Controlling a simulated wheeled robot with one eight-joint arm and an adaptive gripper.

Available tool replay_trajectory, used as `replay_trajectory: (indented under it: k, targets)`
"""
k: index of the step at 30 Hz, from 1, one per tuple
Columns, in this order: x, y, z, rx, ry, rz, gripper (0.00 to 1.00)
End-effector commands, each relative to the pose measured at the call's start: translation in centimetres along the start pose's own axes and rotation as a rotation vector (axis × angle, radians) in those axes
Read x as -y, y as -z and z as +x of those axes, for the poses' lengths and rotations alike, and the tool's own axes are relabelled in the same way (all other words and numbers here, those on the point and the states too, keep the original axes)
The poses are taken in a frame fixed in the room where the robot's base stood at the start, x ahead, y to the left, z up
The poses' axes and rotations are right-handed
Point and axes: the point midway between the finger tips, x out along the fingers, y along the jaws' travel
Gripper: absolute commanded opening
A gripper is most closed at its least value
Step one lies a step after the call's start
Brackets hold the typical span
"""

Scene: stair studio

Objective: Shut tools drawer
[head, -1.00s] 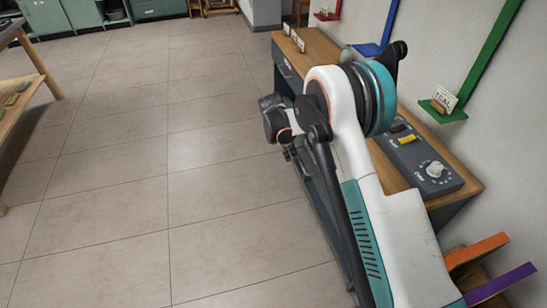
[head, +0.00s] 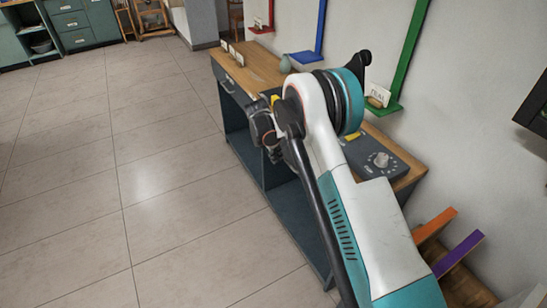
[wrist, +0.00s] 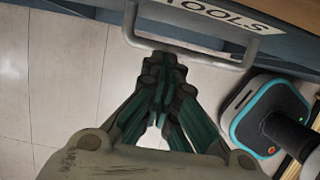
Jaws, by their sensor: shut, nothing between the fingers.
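The tools drawer shows in the wrist view as a blue-grey front edge with a white "TOOLS" label (wrist: 225,14). Its pale metal bar handle (wrist: 190,54) runs below the label. My gripper (wrist: 160,62) is shut and empty, its fingertips at the handle bar in the picture; I cannot tell if they touch it. In the head view my gripper (head: 273,153) is small and dark beside the front of the wooden-topped desk (head: 250,62). My arm hides much of the desk front there, so how far the drawer stands out cannot be told.
A grey control box (head: 378,157) with a dial sits on the desk. Small cards (head: 231,54) stand at its far end. A green wall shelf (head: 385,105) hangs above. Orange (head: 435,224) and purple (head: 458,253) boards stand at lower right. Tiled floor (head: 130,180) on the left is clear.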

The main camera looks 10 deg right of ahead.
Motion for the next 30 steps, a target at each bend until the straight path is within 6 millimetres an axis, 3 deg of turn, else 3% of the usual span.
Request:
replay_trajectory:
  k: [10,17,19,24,30]
  targets:
    - [0.0,-0.1,-0.1,0.004,-0.001,0.002,0.0]
    - [-0.2,2.3,-1.4,0.002,0.0,0.002,0.0]
    - [-0.2,3.2,-2.4,0.002,0.0,0.003,0.0]
    - [-0.1,2.8,-6.6,0.001,0.001,0.006,0.0]
    - [-0.1,3.0,-10.0,0.001,0.001,0.004,0.0]
